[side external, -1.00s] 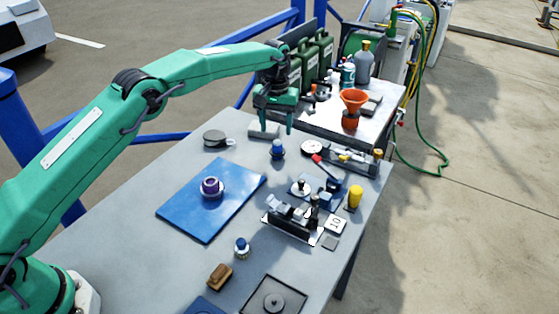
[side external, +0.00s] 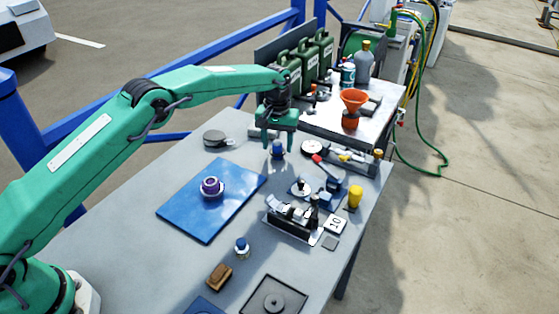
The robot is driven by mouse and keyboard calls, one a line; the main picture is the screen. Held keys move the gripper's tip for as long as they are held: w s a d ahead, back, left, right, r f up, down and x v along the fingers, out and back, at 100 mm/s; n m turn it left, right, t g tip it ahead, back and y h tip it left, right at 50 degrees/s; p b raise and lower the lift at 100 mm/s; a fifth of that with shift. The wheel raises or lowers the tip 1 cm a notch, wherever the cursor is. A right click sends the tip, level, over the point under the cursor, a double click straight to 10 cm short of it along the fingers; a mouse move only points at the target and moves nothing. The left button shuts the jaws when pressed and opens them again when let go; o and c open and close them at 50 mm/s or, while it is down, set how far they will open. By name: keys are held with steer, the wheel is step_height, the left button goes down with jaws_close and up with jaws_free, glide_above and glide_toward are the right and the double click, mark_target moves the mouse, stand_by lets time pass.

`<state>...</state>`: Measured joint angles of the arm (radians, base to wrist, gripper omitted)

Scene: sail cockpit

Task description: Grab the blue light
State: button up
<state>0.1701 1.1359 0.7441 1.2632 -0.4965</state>
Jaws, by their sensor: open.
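A small blue piece with a rounded top (side external: 277,151) stands on the grey table, near its far end. My gripper (side external: 278,143) points down right at this piece, its jaws open, with one finger on each side of it in the picture. I cannot tell whether the fingers touch it or how far above the table they are. A second small piece, blue-topped with a pale body (side external: 242,249), stands nearer the front of the table. Both could be a blue light; their details are too small to tell.
A blue mat (side external: 180,214) bears a purple round part (side external: 211,187). A dark round item (side external: 214,138) lies left of my gripper. A red-handled tool (side external: 322,162), a yellow cylinder (side external: 355,196) and a metal fixture (side external: 290,218) crowd the right. An orange funnel (side external: 353,99) stands behind.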

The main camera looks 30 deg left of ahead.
steer(key=shift+f, duration=0.8)
steer(key=c, duration=0.7)
